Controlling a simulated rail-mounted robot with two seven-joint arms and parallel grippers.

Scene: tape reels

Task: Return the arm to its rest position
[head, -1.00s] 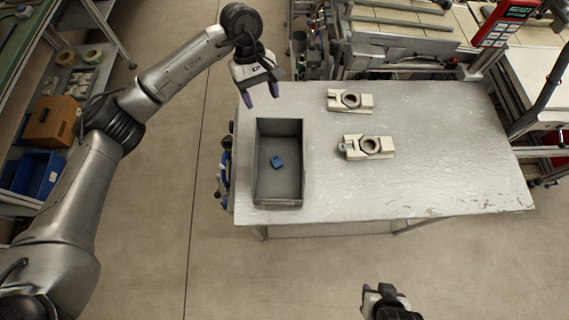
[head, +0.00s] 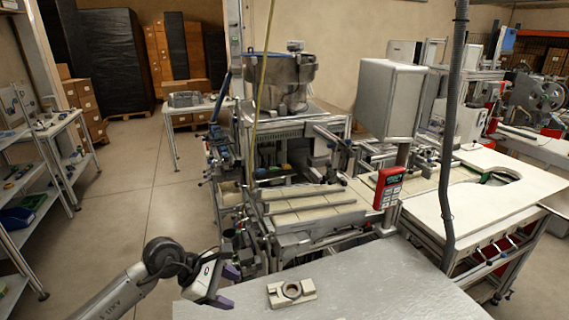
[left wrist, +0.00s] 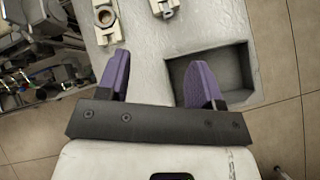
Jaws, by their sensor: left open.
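My left gripper (head: 228,287) is open, its two purple fingers apart over the left edge of the grey metal table (head: 390,285) in the head view. In the left wrist view my left gripper (left wrist: 161,78) has nothing between its fingers. The grey bin (left wrist: 242,98) is partly behind the right finger there; its visible part shows no object. A pale fixture with a round hole (head: 291,292) sits on the table, right of the gripper and apart from it. My right gripper is out of view.
A machine bench (head: 310,210) stands just behind the table. A red handheld panel (head: 388,187) and a dark vertical pole (head: 449,130) rise near the table's far side. Shelves (head: 60,150) stand at the far left, with open floor (head: 135,205) between.

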